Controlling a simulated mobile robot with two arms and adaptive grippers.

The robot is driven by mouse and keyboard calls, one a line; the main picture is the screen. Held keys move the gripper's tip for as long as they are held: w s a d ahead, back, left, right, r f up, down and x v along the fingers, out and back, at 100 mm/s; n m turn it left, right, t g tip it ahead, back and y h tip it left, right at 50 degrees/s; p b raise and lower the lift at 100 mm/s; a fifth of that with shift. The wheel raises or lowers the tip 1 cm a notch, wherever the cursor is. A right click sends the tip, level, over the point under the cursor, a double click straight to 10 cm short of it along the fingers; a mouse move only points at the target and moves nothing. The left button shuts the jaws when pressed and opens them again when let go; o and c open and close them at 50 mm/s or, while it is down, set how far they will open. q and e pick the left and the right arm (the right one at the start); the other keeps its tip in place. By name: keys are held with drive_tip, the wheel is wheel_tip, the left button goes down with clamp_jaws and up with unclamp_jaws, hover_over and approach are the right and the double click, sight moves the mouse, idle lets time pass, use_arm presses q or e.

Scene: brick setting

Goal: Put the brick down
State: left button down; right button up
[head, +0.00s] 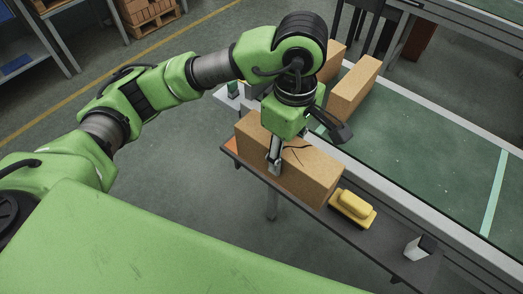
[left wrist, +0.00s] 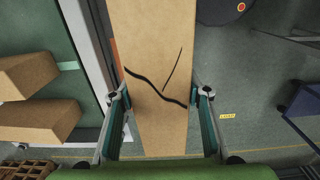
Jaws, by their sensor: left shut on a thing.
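A large tan brick (head: 313,182) with dark crack lines on its top face is upright on edge, at or just above a narrow dark shelf (head: 376,246) beside the conveyor. I cannot tell whether its underside touches the shelf. My left gripper (head: 284,158) comes down from above and is shut across the brick's thickness. One finger shows on the near face; the other is hidden behind the brick. In the left wrist view the cracked brick (left wrist: 157,55) runs between both fingers of the left gripper (left wrist: 160,97). My right gripper is not in view.
A small white and black item (head: 419,247) stands farther right. Two more tan bricks, one of them long (head: 355,88), are on the green conveyor (head: 420,135) behind. An orange patch (head: 231,145) shows at the shelf's left end.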

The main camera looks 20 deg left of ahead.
use_arm(q)
drive_tip(key=w+a+f+p, duration=0.1)
drive_tip(key=w+a+f, duration=0.1)
drive_tip(key=w+f, duration=0.1)
drive_tip(key=w+a+f+p, duration=0.2)
drive_tip(key=w+a+f, duration=0.1)
drive_tip(key=w+f, duration=0.1)
drive_tip(key=w+a+f+p, duration=0.2)
drive_tip(key=w+f, duration=0.2)
drive_tip(key=shift+w+a+f, duration=0.1)
drive_tip(key=shift+a+f, duration=0.05)
drive_tip(key=shift+f, duration=0.6)
drive_tip(key=shift+f, duration=0.15)
drive_tip(key=c, duration=1.1)
unclamp_jaws()
